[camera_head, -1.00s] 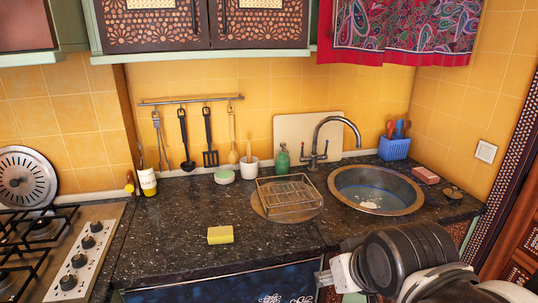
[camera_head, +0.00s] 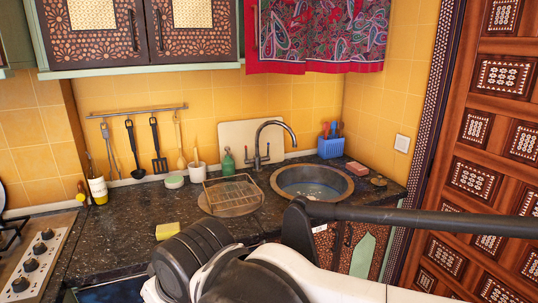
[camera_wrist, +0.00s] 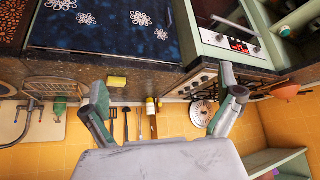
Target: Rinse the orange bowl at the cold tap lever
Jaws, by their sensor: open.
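The tap (camera_head: 258,160) stands behind the round sink (camera_head: 352,192), with its spout curving over the basin and small levers at its base. I cannot tell which lever is the cold one. The tap also shows, upside down, at the left of the wrist view (camera_wrist: 27,120). No orange bowl shows in the head view. A small orange-red rounded thing (camera_wrist: 290,91) at the right of the wrist view could be the bowl, but I cannot tell. My gripper (camera_wrist: 164,80) is open and empty, fingers wide apart, in front of the counter. The head view does not show its fingers.
A wire rack (camera_head: 235,191) stands left of the sink. A yellow sponge (camera_head: 167,231) lies near the counter's front edge. A blue utensil holder (camera_head: 331,147) stands behind the sink. The stove (camera_head: 32,256) is at the left. A patterned door (camera_head: 480,150) stands at the right.

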